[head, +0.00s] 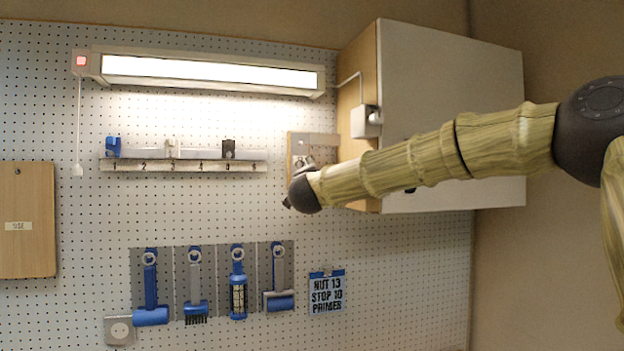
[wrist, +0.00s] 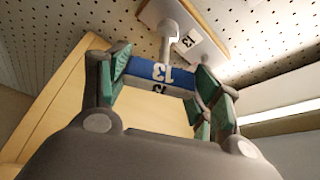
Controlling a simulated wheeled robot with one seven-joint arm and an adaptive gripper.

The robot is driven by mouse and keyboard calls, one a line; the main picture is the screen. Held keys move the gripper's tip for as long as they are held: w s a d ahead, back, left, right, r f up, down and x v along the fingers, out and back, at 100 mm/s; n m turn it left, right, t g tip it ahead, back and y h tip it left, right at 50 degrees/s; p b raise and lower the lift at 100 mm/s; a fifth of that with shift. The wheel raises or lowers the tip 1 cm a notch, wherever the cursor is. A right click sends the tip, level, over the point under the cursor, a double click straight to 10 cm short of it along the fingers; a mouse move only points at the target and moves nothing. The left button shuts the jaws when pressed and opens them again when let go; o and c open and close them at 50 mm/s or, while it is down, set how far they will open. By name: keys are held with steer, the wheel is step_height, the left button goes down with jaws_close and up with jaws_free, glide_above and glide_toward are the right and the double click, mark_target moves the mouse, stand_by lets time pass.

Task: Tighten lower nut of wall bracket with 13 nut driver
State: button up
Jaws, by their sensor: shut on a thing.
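My gripper (wrist: 162,76) is shut on the nut driver (wrist: 172,88), which has a blue handle marked 13. The driver's grey shaft reaches from the handle to a pale plate (wrist: 208,38) on the pegboard, tagged 13. Its socket end overlaps the plate in the wrist view; I cannot tell whether it is seated on a nut. No nut shows clearly. In the head view my gripper (head: 301,166) is in front of a wooden plate (head: 326,150) on the wall, mostly hidden by my dark wrist. The driver cannot be made out there.
A cabinet (head: 445,95) stands right beside the plate, behind my arm. A lit lamp (head: 210,73) is above. A numbered rack (head: 185,163) is to the left.

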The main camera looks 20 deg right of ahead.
steer(key=shift+s, duration=0.25)
steer(key=shift+s+b, duration=0.4)
steer(key=shift+s, duration=0.5)
